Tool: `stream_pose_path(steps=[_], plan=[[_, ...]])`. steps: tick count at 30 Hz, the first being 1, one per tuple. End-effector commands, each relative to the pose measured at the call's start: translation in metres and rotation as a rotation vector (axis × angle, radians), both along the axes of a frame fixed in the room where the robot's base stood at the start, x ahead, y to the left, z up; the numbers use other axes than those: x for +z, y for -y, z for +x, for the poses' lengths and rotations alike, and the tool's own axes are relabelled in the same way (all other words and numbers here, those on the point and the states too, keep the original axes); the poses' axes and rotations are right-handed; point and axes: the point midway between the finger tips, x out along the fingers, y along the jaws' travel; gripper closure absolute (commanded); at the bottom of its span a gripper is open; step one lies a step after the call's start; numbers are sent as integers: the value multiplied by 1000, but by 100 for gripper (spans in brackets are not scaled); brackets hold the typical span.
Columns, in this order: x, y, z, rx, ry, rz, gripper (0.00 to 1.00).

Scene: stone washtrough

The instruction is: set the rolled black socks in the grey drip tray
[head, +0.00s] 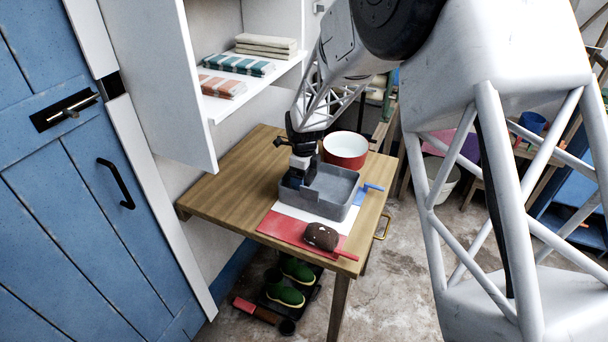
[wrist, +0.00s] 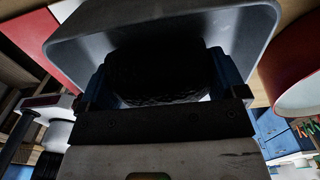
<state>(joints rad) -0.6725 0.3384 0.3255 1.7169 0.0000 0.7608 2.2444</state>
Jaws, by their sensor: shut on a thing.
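The grey drip tray (head: 345,208) sits on the wooden table, and its inside and rim also show in the wrist view (wrist: 245,32). My gripper (head: 297,182) is at the tray's left back part, pointing down. In the wrist view my gripper (wrist: 158,88) is shut on the rolled black socks (wrist: 155,72), a dark bundle between its two blue fingers. The socks appear within the tray's outline. I cannot tell whether they touch its floor. In the head view the socks are mostly hidden by the gripper and hard to tell from it.
A red and white bowl (head: 345,150) stands close behind the tray. A brown speckled lump (head: 321,236) lies on the red area (head: 285,228) in front of it. A white shelf (head: 250,90) with folded cloths is at the back left. The table's left part (head: 225,190) is clear.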

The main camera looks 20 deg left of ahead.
Motion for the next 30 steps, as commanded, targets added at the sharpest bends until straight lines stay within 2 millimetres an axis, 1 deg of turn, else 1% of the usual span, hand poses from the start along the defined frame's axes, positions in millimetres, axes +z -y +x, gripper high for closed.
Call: stream_pose_path(steps=[4, 5, 6, 14, 20, 26, 30], plan=[[-3, 0, 0, 0, 0, 0, 36], [-3, 0, 0, 0, 0, 0, 7], [-3, 0, 0, 0, 0, 0, 1], [-2, 0, 0, 0, 0, 0, 0], [5, 0, 0, 0, 1, 1, 0], [25, 0, 0, 0, 2, 1, 0], [46, 0, 1, 0, 3, 2, 0]])
